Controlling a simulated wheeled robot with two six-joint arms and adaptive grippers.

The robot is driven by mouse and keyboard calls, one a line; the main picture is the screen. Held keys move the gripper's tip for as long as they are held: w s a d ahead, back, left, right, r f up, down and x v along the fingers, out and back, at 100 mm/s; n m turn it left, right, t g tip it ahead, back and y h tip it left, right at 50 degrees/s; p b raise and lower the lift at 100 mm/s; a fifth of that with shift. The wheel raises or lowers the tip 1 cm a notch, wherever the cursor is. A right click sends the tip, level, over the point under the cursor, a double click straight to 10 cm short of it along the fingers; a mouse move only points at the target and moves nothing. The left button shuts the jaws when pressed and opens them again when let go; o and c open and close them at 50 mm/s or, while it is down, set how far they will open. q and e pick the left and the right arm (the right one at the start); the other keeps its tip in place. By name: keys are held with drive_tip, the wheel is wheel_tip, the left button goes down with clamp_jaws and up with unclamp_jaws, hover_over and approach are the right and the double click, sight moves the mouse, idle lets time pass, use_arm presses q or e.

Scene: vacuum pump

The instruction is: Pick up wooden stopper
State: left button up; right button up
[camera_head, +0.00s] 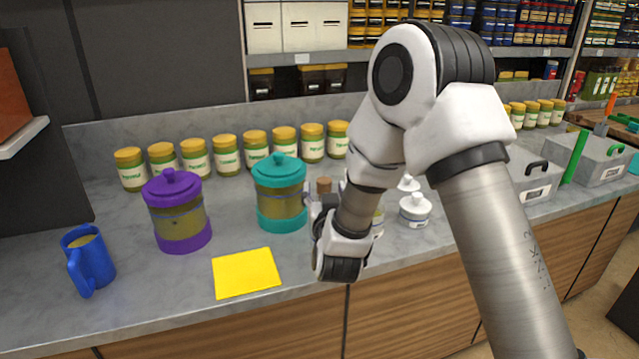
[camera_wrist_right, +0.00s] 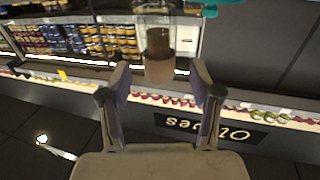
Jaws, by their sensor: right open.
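The brown wooden stopper (camera_head: 323,185) shows just above my right gripper (camera_head: 318,212) in the head view, over the counter. In the right wrist view the stopper (camera_wrist_right: 158,43) stands in or behind a clear vessel (camera_wrist_right: 160,72), centred ahead of my two spread fingers (camera_wrist_right: 161,80). The right gripper is open, with no finger visibly touching the stopper. The hand and arm hide most of what is under the stopper in the head view. My left gripper is not in view.
A teal-lidded jar (camera_head: 280,190) stands close left of the right gripper. A purple-lidded jar (camera_head: 177,212), a blue mug (camera_head: 88,262) and a yellow sheet (camera_head: 246,273) are further left. White-lidded jars (camera_head: 415,210) stand right, behind my forearm. Yellow-lidded jars (camera_head: 226,155) line the back.

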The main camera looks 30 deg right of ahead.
sight(325, 187)
drive_tip(key=x, duration=0.2)
drive_tip(key=shift+w+d+r+p, duration=0.15)
drive_tip(key=shift+w+r+p, duration=0.2)
drive_tip(key=shift+w+p, duration=0.05)
drive_tip(key=shift+w+d+f, duration=0.15)
drive_tip(key=shift+d+f, duration=0.05)
drive_tip(key=shift+d, duration=0.05)
drive_tip(key=shift+a, duration=0.1)
drive_tip(key=c, duration=0.9)
drive_tip(key=shift+c, duration=0.2)
drive_tip(key=shift+r, duration=0.15)
